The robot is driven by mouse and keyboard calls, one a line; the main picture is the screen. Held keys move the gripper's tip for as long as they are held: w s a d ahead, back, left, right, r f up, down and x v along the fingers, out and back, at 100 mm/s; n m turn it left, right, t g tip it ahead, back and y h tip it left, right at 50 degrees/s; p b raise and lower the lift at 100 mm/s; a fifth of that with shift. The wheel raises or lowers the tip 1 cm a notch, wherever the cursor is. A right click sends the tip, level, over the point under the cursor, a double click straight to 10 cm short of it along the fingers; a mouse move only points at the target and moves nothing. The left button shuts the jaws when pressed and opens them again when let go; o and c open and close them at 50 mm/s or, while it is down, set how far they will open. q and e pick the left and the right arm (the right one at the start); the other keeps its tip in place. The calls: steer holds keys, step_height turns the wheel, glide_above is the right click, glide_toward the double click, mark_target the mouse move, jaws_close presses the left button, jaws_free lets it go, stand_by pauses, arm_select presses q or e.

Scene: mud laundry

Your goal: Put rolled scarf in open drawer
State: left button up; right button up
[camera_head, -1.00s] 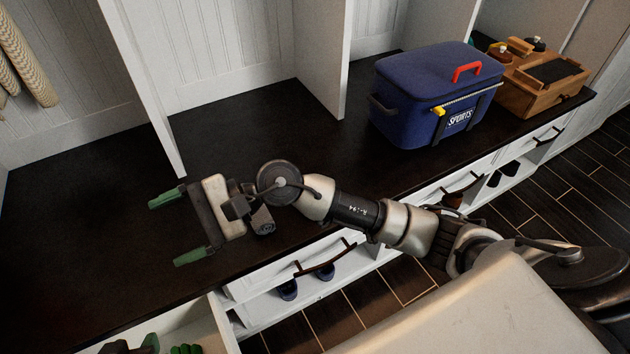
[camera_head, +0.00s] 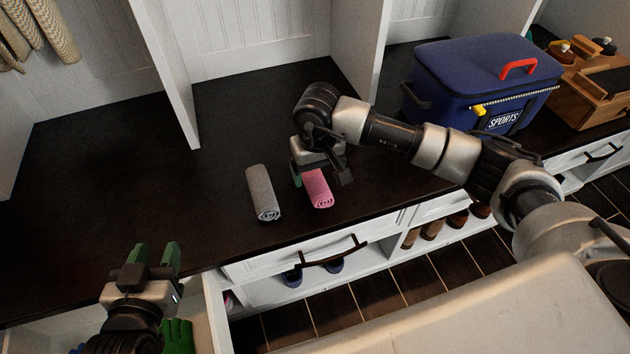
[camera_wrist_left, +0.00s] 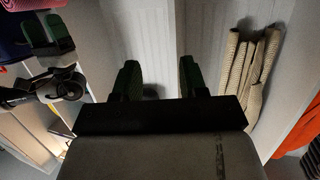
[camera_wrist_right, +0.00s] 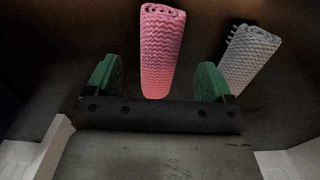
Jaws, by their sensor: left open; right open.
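A pink rolled scarf (camera_head: 318,188) lies on the dark bench top. A grey rolled scarf (camera_head: 263,193) lies just left of it. My right gripper (camera_head: 322,178) is open over the pink roll. In the right wrist view the pink roll (camera_wrist_right: 158,48) shows between the open green fingers (camera_wrist_right: 158,80), and the grey roll (camera_wrist_right: 248,58) is outside them to the right; contact cannot be told. My left gripper (camera_head: 155,255) is open and empty, near the open drawer (camera_head: 216,312) at the lower left. Its open fingers show in the left wrist view (camera_wrist_left: 160,80).
Green gloves (camera_head: 178,335) lie in the drawer, partly hidden by my left arm. A blue sports cooler (camera_head: 480,85) and a wooden box (camera_head: 590,90) stand on the bench at the right. White dividers (camera_head: 165,70) rise at the back. The bench left of the rolls is clear.

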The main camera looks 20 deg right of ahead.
mark_target(318, 183)
steer(key=f, duration=0.1)
steer(key=f+b, duration=0.1)
steer(key=f, duration=0.2)
steer(key=shift+s+f, duration=0.25)
steer(key=shift+f, duration=0.4)
arm_select(q)
steer(key=r+t, duration=0.1)
steer(key=r+t+h, duration=0.1)
steer(key=r, duration=0.1)
steer(key=w+d+r+t, duration=0.1)
steer(key=t, duration=0.1)
steer(key=shift+r, duration=0.3)
arm_select(e)
steer(key=c, duration=1.1)
